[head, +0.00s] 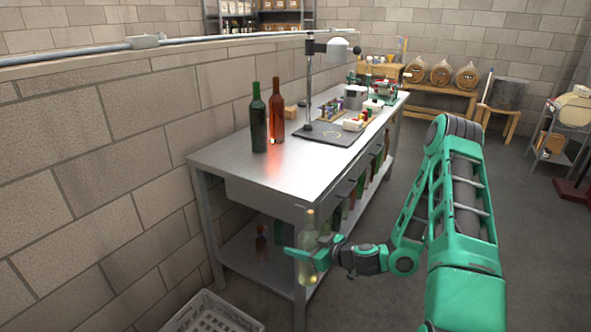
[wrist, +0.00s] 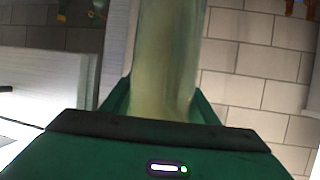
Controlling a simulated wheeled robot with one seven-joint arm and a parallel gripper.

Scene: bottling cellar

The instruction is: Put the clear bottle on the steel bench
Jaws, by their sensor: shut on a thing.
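The clear bottle (head: 308,262) is upright and looks pale yellowish. My green gripper (head: 312,256) is shut on it, in front of the near end of the steel bench and lower than its top. In the wrist view the bottle (wrist: 168,60) stands between the fingers of my gripper (wrist: 163,100), its upper end out of the frame. The steel bench (head: 235,158) runs away from me along the wall, with a bare near end on its top.
A dark green bottle (head: 259,122) and a brown-red bottle (head: 276,110) stand on the bench. Behind them are a dark mat (head: 338,139) with a lamp stand (head: 309,85) and small items. Bottles stand on the lower shelf. A white crate (head: 212,312) is on the floor.

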